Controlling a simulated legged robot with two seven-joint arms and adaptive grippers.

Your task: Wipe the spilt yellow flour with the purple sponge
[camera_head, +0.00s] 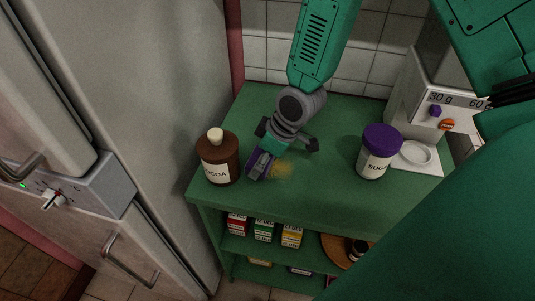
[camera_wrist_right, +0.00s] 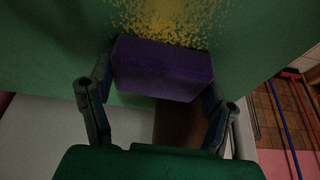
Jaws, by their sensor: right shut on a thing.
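The purple sponge (camera_head: 258,165) is a small block at the front of the green shelf top, between the cocoa jar and the flour. My right gripper (camera_head: 270,152) is shut on it; in the right wrist view the sponge (camera_wrist_right: 162,68) sits between the two dark fingers. The spilt yellow flour (camera_head: 283,170) is a small speckled patch just right of the sponge. In the right wrist view the flour (camera_wrist_right: 170,20) spreads beyond the sponge's far edge and meets it. Whether the sponge presses on the top is hard to tell.
A brown cocoa jar (camera_head: 218,160) stands close left of the sponge. A sugar jar (camera_head: 377,155) with a purple lid and a white scale (camera_head: 418,152) stand to the right. The shelf top (camera_head: 335,125) is clear between flour and sugar.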

